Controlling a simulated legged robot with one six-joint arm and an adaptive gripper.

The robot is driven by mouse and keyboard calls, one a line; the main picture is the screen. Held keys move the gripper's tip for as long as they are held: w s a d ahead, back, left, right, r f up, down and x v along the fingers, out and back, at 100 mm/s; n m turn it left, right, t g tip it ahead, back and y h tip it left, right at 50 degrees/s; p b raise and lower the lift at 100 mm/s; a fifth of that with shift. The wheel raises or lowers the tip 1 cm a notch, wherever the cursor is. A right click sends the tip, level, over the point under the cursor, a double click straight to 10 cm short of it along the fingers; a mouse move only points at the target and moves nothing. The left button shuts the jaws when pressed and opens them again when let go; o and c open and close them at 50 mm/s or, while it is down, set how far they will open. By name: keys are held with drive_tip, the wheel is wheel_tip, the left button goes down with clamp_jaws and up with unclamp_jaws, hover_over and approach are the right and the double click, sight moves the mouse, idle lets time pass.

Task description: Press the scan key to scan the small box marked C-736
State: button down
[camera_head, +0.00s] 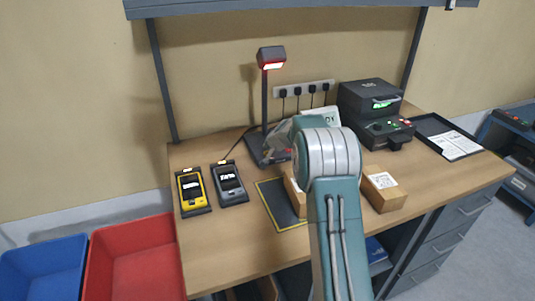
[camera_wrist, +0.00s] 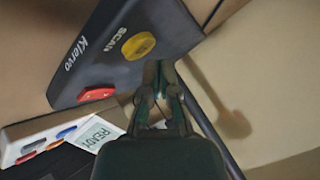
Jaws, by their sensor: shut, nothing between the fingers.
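The scan key is a round yellow button (camera_wrist: 138,46) beside the word SCAN on a dark grey panel (camera_wrist: 112,28) in the wrist view. A red button (camera_wrist: 96,94) sits lower on the same panel. My gripper (camera_wrist: 161,66) is shut and empty, with its fingertips close to the panel's edge, just right of and below the yellow key in the picture. I cannot tell whether it touches the panel. In the head view, one small box (camera_head: 383,190) stands on the bench right of my arm. Another box (camera_head: 295,196) is partly hidden behind my arm. No C-736 mark is readable.
A lamp-like scanner post (camera_head: 265,100) with a lit red head stands at the back. Two handheld devices, yellow (camera_head: 190,190) and grey (camera_head: 229,183), lie at left. A dark machine (camera_head: 370,100) and a black tray (camera_head: 432,125) are at right.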

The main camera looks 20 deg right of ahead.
drive_tip(key=shift+r, duration=2.5)
drive_tip(key=shift+s+a+r, duration=0.15)
drive_tip(key=shift+r, duration=0.15)
drive_tip(key=s+a+r+n+g, duration=0.1)
drive_tip(key=s+a+r, duration=0.35)
drive_tip(key=s, duration=0.25)
drive_tip(key=s+a+r+n, duration=0.2)
drive_tip(key=s+a+r, duration=0.1)
drive_tip(key=s+r, duration=0.25)
drive_tip(key=s+a+r+n+g, duration=0.1)
drive_tip(key=s+a+r, duration=0.3)
drive_tip(key=s, duration=0.4)
drive_tip(key=s+a+f+n, duration=0.1)
drive_tip(key=s+f+n, duration=0.1)
drive_tip(key=s, duration=1.2)
drive_tip(key=s+a+f+n+g, duration=0.1)
drive_tip(key=s+a+f, duration=0.1)
drive_tip(key=s, duration=1.2)
drive_tip(key=shift+s+n+g+h, duration=0.15)
drive_tip(key=shift+n+g+h, duration=0.15)
drive_tip(key=shift+n+h, duration=0.1)
